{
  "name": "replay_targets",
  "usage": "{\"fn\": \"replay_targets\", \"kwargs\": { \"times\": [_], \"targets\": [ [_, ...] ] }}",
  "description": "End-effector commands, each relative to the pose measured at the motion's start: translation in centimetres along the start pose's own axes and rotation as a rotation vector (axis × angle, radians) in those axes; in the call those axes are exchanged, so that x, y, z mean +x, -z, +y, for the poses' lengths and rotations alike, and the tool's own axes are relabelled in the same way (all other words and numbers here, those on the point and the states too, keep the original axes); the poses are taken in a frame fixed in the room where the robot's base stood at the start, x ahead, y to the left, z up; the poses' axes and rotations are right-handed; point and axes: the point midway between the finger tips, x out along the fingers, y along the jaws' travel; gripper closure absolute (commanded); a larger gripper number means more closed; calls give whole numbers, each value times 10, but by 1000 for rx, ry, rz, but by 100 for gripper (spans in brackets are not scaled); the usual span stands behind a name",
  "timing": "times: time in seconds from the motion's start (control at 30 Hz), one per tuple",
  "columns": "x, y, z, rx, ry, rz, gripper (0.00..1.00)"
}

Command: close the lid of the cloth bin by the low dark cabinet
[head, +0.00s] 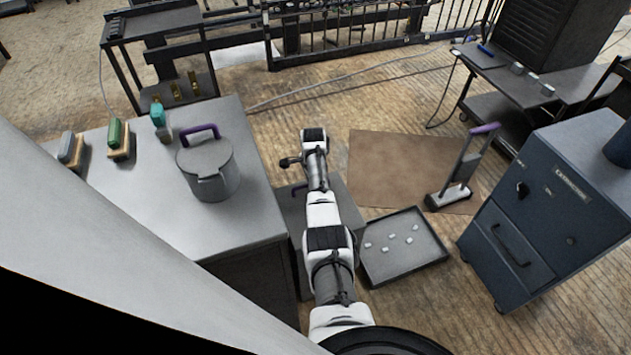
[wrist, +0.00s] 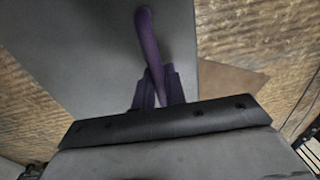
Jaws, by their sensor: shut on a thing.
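The cloth bin (head: 349,207) is a grey box beside the grey-topped low cabinet, partly hidden behind my arm. A flat grey panel, which looks like its lid (wrist: 85,50), fills much of the wrist view. A purple handle (wrist: 150,38) stands on this panel; a bit of purple also shows left of my arm in the head view (head: 298,190). My gripper (wrist: 158,88) is shut on the purple handle, with a finger on either side of it. The bin's opening is hidden, so I cannot tell how far the lid is raised.
The grey-topped cabinet (head: 130,205) on the left bears a pot (head: 208,170) with a purple handle and several brushes. A tray (head: 432,262) with small pale pieces lies right of the bin. A blue cabinet (head: 520,225) stands farther right. A brown mat (head: 390,165) lies beyond.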

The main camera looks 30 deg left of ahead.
Motion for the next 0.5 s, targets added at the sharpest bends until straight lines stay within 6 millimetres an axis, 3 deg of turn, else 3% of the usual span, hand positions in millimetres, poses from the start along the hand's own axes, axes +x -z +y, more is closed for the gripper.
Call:
{"fn": "replay_targets", "kwargs": {
  "times": [0.5],
  "targets": [
    [14,-1,0,2,3,3,100]
  ]
}}
